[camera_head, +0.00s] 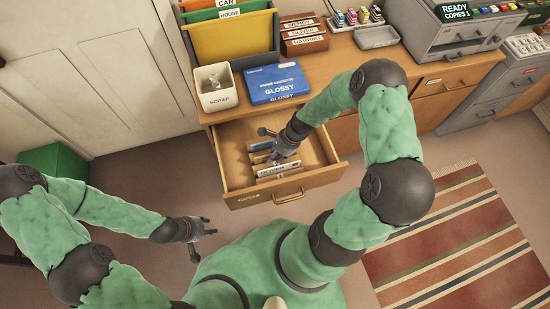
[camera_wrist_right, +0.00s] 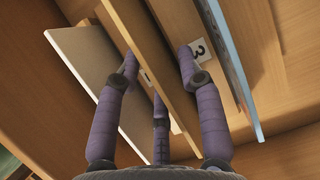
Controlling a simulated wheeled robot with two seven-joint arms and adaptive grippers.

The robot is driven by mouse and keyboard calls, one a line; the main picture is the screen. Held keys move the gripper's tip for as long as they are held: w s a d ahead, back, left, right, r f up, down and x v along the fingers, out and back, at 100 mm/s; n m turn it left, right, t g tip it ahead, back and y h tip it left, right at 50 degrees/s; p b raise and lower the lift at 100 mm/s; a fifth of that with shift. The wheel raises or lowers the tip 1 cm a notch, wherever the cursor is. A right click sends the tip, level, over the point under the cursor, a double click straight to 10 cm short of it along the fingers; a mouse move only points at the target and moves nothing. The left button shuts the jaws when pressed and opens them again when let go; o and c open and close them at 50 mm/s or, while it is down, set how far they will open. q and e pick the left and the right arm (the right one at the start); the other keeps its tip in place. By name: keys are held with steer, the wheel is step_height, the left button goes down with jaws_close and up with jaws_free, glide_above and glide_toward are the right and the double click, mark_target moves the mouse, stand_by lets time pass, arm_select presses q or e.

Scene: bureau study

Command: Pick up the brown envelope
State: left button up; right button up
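My right gripper (camera_head: 275,150) reaches down into the open drawer (camera_head: 322,144). In the right wrist view its fingers (camera_wrist_right: 157,62) are spread, one on each side of a thin brown upright sheet (camera_wrist_right: 150,65), with a gap visible. This sheet looks like the brown envelope, but I cannot tell it surely from the wooden dividers. A pale flat piece (camera_wrist_right: 85,52) stands to its left. A brown panel with a "3" tag (camera_wrist_right: 197,47) and a blue flat piece (camera_wrist_right: 232,75) stand to its right. My left gripper (camera_head: 208,237) is open and empty above the floor.
The drawer sits under a desktop holding a scrap bin (camera_head: 217,99), a blue glossy paper box (camera_head: 276,84), folders (camera_head: 232,38) and a printer (camera_head: 440,28). A green box (camera_head: 55,160) stands by the door. A striped rug (camera_head: 460,245) lies right.

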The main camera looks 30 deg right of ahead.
jaws_close()
stand_by(0.5)
